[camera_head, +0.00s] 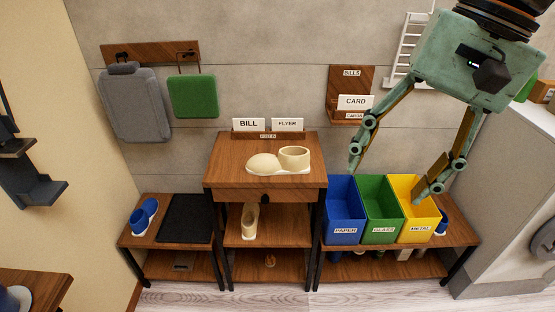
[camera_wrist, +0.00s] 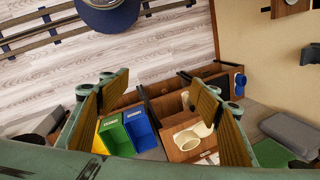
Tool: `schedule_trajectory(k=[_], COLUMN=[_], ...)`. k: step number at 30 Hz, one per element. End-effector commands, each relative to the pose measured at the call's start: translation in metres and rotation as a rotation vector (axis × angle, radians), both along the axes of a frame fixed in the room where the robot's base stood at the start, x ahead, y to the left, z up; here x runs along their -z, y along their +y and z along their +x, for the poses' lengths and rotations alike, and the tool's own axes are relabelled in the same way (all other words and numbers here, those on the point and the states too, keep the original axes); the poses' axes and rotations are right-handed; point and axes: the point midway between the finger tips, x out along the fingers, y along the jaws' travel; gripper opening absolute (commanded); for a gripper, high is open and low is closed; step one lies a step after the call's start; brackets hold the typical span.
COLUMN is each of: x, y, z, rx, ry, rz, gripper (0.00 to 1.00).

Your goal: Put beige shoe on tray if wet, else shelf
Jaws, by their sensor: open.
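A beige shoe (camera_head: 294,157) with a rounded toe and pale sole lies on top of the middle wooden cabinet, toe to the left; it also shows in the wrist view (camera_wrist: 187,140). I cannot tell whether it is wet. A second beige shoe (camera_head: 250,222) stands on the cabinet's middle shelf (camera_head: 283,236). A flat black tray or mat (camera_head: 187,218) lies on the low bench at left. My gripper (camera_head: 390,178) is open and empty above the bins, right of the upper shoe. In the wrist view its two fingers (camera_wrist: 160,78) are spread wide.
Blue (camera_head: 344,223), green (camera_head: 380,221) and yellow (camera_head: 417,221) bins stand right of the cabinet. BILL (camera_head: 248,125) and FLYER (camera_head: 287,125) cards stand behind the upper shoe. A grey backpack (camera_head: 135,105) hangs at left.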

Motion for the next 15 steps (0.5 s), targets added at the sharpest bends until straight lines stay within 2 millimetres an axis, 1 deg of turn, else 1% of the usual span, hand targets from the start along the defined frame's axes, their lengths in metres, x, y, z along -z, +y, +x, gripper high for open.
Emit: schedule_trajectory(k=[1,15], x=[0.001,0.014], y=[0.002,0.028], z=[0.008,0.072], rx=[0.012,0.12], ry=[0.017,0.171], rz=[0.013,0.143], gripper=[0.58,0.58])
